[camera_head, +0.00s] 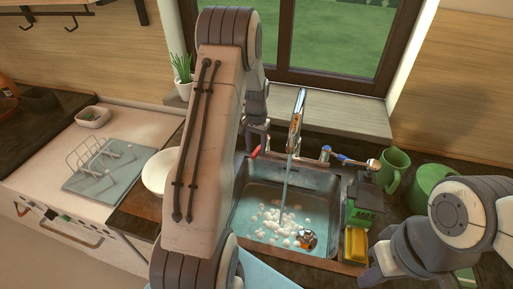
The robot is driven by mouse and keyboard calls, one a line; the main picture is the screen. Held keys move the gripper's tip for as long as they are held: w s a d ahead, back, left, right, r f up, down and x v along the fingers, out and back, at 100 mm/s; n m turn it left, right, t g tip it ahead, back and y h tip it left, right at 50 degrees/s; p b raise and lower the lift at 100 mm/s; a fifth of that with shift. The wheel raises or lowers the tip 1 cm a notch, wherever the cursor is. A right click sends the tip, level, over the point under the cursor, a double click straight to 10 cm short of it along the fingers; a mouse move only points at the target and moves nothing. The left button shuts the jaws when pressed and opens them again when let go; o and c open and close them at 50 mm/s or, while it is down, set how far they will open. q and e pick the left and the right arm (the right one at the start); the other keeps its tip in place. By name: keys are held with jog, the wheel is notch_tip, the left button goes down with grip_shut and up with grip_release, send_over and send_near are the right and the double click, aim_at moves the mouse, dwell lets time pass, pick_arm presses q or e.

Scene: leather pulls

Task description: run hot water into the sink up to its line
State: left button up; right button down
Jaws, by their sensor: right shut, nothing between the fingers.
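The metal sink (329,183) holds bluish water (262,202) with white suds. A thin stream runs into it from the tap (297,122). A red-marked lever (256,152) is left of the tap, and a blue-marked lever (343,159) is right of it. My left gripper (254,142) is at the red-marked lever, partly hidden behind my arm; contact and finger opening are unclear. My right gripper (376,269) is shut and empty at the lower right, in front of the sink's right side. I cannot make out the fill line.
A small orange-brown object (306,239) is in the water. A green-and-yellow sponge (356,244) and dark green box (362,206) are at the sink's right edge. Green mugs (394,170) stand further right. A white bowl (157,172) and a rack (100,160) are left.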

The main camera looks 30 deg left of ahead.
pick_arm(q)
jog(key=shift+r, duration=0.35)
notch_tip(320, 180, up, 10)
jog(key=b, duration=0.2)
jog(key=shift+f, duration=0.15)
